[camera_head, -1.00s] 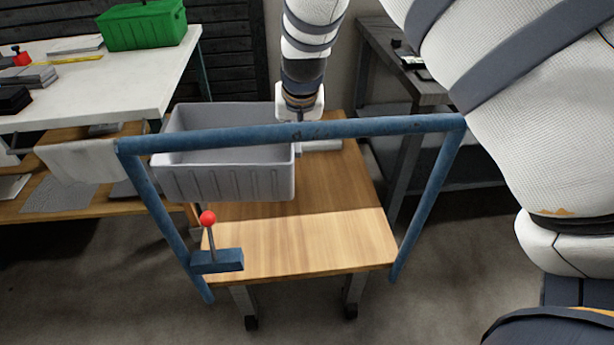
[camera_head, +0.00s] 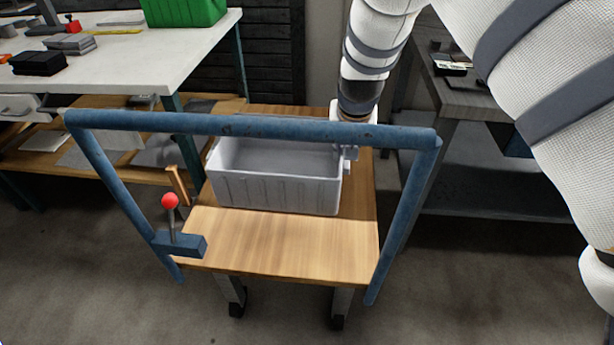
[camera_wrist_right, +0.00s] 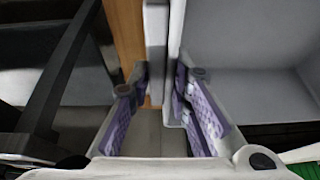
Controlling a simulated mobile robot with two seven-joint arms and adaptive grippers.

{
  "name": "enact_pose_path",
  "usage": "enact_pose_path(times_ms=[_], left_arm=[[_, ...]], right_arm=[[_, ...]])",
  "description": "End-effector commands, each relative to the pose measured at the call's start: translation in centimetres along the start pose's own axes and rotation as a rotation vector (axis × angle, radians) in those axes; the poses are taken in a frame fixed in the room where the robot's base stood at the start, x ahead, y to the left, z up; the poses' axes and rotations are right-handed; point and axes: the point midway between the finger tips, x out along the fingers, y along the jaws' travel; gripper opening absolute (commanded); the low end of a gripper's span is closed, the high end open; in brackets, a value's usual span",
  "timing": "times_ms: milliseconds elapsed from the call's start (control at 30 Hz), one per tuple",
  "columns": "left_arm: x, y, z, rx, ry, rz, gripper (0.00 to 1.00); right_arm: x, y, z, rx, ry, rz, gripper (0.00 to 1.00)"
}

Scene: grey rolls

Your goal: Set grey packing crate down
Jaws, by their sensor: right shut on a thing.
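The grey packing crate (camera_head: 275,190) is upright and looks empty, over the far left part of the wooden cart top (camera_head: 285,238). Whether its base touches the wood or hangs just above it, I cannot tell. My right gripper (camera_head: 347,152) is shut on the crate's right-hand wall, partly behind the blue bar. In the right wrist view, the crate (camera_wrist_right: 245,95) fills the right side, and its wall runs between the padded fingers of the gripper (camera_wrist_right: 162,105). My left gripper is not in view.
A blue frame (camera_head: 250,125) crosses in front of the crate; a red-knobbed lever (camera_head: 170,201) stands at its left. A white table (camera_head: 140,62) with a green crate (camera_head: 183,10) is at back left. A grey bench (camera_head: 472,90) is at right. The near cart top is clear.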

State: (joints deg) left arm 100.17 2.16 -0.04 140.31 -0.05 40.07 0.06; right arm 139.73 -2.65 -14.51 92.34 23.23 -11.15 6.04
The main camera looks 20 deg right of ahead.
Motion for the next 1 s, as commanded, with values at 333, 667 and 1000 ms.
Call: enact_pose_path(times_ms=[333,667,1000], left_arm=[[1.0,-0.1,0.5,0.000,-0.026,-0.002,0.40],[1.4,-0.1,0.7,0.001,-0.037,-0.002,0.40],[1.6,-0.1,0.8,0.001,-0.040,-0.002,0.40]], right_arm=[[5.8,0.2,2.5,0.001,-0.005,0.002,0.00],[8.4,0.3,3.5,0.002,-0.001,0.000,0.00],[8.7,0.3,3.8,0.000,-0.004,0.002,0.38]])
